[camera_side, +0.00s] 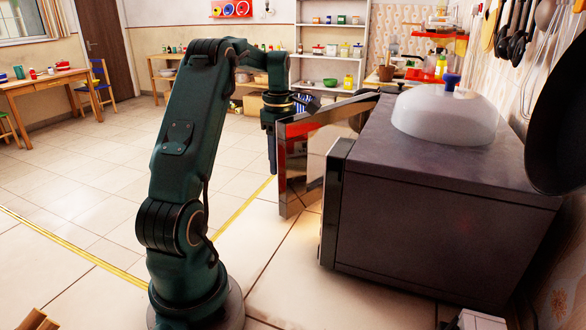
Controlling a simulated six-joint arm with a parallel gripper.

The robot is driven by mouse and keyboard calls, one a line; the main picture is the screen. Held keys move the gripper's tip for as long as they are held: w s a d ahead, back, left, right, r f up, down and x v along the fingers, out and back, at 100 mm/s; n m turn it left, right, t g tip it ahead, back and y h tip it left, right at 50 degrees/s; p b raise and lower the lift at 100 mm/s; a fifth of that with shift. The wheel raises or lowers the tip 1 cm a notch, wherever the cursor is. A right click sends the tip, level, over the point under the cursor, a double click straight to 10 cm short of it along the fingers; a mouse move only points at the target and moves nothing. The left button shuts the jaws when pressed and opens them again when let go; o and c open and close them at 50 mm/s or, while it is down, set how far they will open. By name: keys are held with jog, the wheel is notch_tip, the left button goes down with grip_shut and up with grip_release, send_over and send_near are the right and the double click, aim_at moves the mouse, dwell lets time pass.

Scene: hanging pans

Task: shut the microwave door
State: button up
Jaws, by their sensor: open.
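The microwave (435,205) is a large dark box at the right. Its door (312,163), a framed glass panel, stands open and swung out to the left of the body, with a wide gap at the near side. My gripper (272,165) points down just left of the door's outer edge, on the outer side of the panel. It is open, with nothing seen between its fingers. I cannot tell whether it touches the door. The microwave's inside is hidden from this side.
A translucent dome cover (445,114) with a blue knob sits on the microwave. A black pan (562,125) and utensils (515,30) hang at the right. White shelves (330,73) and a wooden table (45,85) stand behind.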

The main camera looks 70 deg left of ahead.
grip_shut()
dwell(1.4)
